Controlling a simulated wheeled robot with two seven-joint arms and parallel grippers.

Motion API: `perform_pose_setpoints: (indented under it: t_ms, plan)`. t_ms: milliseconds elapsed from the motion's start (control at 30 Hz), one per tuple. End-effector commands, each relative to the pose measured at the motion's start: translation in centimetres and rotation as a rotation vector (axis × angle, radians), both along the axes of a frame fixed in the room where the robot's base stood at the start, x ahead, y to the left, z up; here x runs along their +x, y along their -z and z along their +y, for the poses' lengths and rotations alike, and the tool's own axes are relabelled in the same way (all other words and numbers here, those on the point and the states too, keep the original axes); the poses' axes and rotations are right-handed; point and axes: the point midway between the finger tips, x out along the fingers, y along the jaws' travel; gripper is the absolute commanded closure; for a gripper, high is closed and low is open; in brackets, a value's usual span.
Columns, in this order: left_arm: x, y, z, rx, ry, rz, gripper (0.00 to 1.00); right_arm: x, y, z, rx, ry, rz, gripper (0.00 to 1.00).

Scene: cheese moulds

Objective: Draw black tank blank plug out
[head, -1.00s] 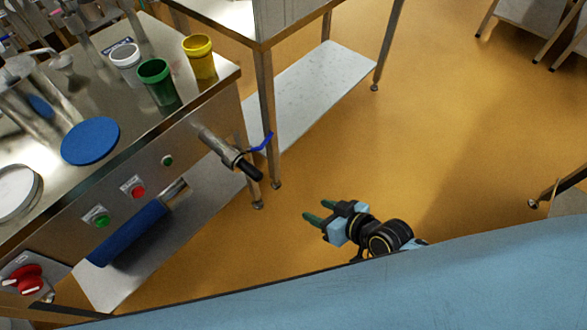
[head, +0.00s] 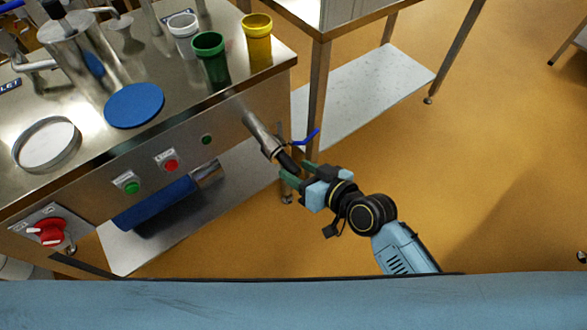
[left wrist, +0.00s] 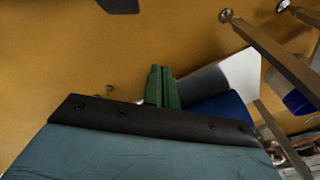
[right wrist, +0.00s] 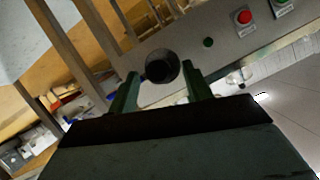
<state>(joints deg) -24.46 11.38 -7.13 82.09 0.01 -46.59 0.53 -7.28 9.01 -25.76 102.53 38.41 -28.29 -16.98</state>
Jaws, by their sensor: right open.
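The black plug (head: 287,160) closes the end of a steel outlet pipe (head: 263,138) that sticks out from the front of the steel cabinet. In the right wrist view the plug (right wrist: 162,66) shows end-on as a dark round face. My right gripper (head: 297,169) is open, with its green fingertips close to the plug's outer end. In the right wrist view the fingertips lie on either side of the plug, with gaps; I cannot tell whether they reach past its face. My left gripper (left wrist: 161,88) shows only in the left wrist view, its green fingers together and empty.
A blue valve handle (head: 306,138) sits beside the pipe. A steel table (head: 318,60) stands just behind. On the cabinet top are white (head: 183,38), green (head: 211,58) and yellow (head: 257,40) cups and a blue disc (head: 134,105).

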Motion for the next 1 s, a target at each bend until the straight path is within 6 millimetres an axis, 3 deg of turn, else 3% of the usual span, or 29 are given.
perform_pose_setpoints:
  t_ms: [200,600,900,1000]
  plan:
    - [1.1,-1.3,-0.2,0.0,-0.004,-0.011,1.0,1.5,0.9,1.4,0.0,0.001,0.0,0.5]
    - [1.3,-1.8,-0.3,0.0,-0.006,-0.013,1.0,1.8,1.0,1.6,-0.002,0.0,0.0,0.52]
    - [1.3,-1.8,-0.3,0.0,-0.005,-0.013,1.0,1.8,1.0,1.6,-0.001,0.001,0.001,0.91]
    - [1.3,-1.8,-0.3,0.0,-0.005,-0.013,1.0,1.8,1.0,1.6,-0.001,0.001,0.001,1.0]
